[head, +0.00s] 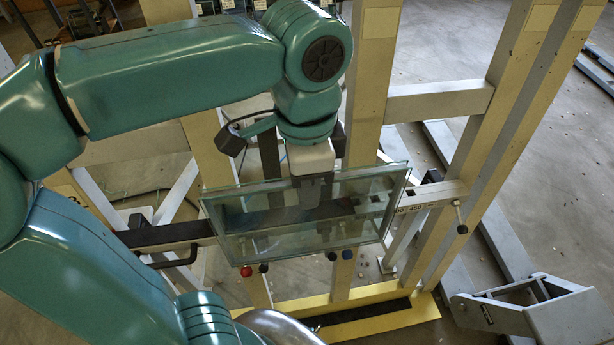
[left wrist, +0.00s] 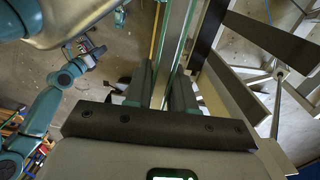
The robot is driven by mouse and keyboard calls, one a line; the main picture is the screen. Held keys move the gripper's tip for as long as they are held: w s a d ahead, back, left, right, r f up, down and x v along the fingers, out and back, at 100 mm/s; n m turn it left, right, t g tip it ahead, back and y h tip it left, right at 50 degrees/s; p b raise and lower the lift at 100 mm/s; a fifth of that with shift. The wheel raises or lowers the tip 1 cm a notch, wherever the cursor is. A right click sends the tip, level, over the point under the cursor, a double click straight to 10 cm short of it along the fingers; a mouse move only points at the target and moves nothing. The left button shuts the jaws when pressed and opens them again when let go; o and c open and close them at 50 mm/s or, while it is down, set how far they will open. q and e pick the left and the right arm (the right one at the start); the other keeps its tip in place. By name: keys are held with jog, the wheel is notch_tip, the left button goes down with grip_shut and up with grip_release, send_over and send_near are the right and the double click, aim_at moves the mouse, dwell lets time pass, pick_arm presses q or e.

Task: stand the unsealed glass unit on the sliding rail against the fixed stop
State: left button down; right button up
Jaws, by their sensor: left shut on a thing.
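The glass unit (head: 285,232), a clear double pane with greenish edges, hangs nearly upright in front of the rail in the head view. My left gripper (head: 312,188) is shut on its top edge near the middle. In the left wrist view the unit (left wrist: 173,42) runs edge-on between the dark fingers (left wrist: 162,88). The rail (head: 165,236) is a dark-topped bar crossing behind the glass, partly hidden. I cannot tell whether the glass touches it. A dark block (head: 432,177) near the right end may be the fixed stop. My right gripper (left wrist: 94,50) appears small in the left wrist view, its jaws unclear.
Cream frame posts (head: 365,80) stand behind the glass, with slanted posts at right. A yellow-edged base (head: 400,317) lies beneath.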

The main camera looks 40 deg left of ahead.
pick_arm(q)
jog(key=shift+s+r, duration=0.15)
jog(key=w+a+f+p, duration=0.2)
jog(key=w+a+f, duration=0.1)
jog(key=w+a, duration=0.75)
notch_tip(320, 180, down, 6)
jog(key=s+a+b, duration=0.1)
jog(key=a+b, duration=0.1)
jog(key=b, duration=0.3)
jog(key=shift+s+a+f, duration=0.2)
jog(key=shift+s+a, duration=0.15)
jog(key=shift+s, duration=0.05)
jog(key=shift+s+d+f+b, duration=0.1)
jog(key=shift+f+b, duration=0.25)
jog(key=shift+f, duration=0.2)
dwell(0.5)
